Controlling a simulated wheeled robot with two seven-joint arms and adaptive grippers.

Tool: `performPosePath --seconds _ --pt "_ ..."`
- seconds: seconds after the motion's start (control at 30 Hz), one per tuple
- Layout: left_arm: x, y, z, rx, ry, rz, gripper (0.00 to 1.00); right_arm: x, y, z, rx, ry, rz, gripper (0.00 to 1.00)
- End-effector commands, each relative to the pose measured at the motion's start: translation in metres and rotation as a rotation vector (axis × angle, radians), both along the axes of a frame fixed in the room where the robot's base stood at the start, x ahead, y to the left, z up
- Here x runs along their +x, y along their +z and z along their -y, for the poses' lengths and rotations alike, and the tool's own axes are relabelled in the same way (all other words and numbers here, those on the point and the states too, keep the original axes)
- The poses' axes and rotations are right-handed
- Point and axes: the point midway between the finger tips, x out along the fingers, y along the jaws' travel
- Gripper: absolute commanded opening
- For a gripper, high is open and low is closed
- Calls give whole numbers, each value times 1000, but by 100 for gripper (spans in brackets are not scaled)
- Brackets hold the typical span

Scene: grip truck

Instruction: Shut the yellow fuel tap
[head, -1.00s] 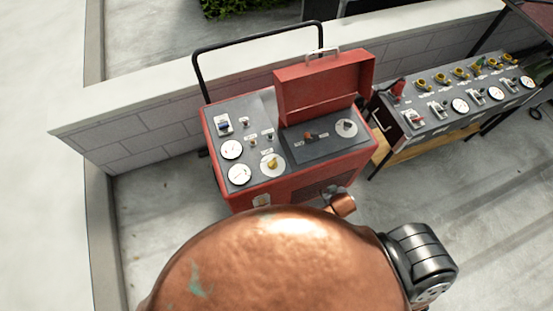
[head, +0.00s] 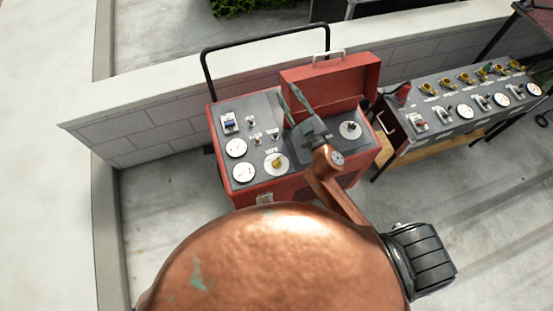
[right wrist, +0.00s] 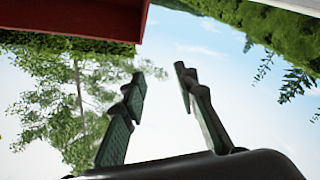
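The yellow fuel tap (head: 277,161) is a small yellow knob on a white round plate, at the front of the grey panel of a red machine (head: 238,193) in the head view. My right gripper (head: 290,97) is over the machine, beyond and to the right of the tap, with its fingers pointing up and away. It is open and empty; in the right wrist view its fingertips (right wrist: 159,73) are apart with only sky and foliage between them. It does not touch the tap. My left gripper is not in view.
The machine's red lid (head: 338,85) stands open behind my right gripper. Gauges (head: 236,148) and a blue switch (head: 228,122) sit left of the tap. A black handle bar (head: 262,38) rises behind. A second panel (head: 450,105) with several yellow taps stands to the right.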

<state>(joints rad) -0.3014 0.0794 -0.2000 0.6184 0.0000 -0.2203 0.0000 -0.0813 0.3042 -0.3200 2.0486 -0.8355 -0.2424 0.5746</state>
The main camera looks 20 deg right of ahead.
Motion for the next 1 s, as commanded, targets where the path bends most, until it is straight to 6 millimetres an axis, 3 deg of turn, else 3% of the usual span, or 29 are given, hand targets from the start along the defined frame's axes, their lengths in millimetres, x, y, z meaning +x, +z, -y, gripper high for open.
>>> performPosePath --seconds 0.03,0.07,0.1,0.17,0.2,0.27,0.3,0.4,0.47,0.53,0.6,0.67,0.8,0.9,1.0 --pt "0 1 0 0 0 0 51 2 29 -43 -54 124 97 28" --pt "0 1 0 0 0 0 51 -2 41 -70 -90 205 148 28" --pt "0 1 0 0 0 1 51 -10 53 -107 -142 319 205 28" --pt "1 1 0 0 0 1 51 -27 59 -159 -230 494 268 28" --pt "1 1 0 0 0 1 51 -41 55 -191 -298 611 292 28" --pt "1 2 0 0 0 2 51 -63 37 -231 -411 784 301 28" --pt "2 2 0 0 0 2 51 -76 19 -252 -494 894 290 28" --pt "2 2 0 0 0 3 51 -105 -43 -277 -729 1141 192 28" --pt "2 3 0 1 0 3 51 -114 -86 -273 -881 1258 85 28" --pt "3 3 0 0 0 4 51 -116 -133 -251 -1062 1353 -76 28" --pt "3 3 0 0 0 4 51 -111 -170 -215 -1227 1395 -263 28" --pt "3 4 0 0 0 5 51 -104 -192 -180 -1350 1397 -423 28" --pt "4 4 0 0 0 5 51 -85 -212 -108 -1542 1328 -733 28" --pt "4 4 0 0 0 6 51 -78 -213 -77 -1607 1274 -867 28" --pt "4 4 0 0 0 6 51 -76 -217 -63 -1633 1249 -928 28"
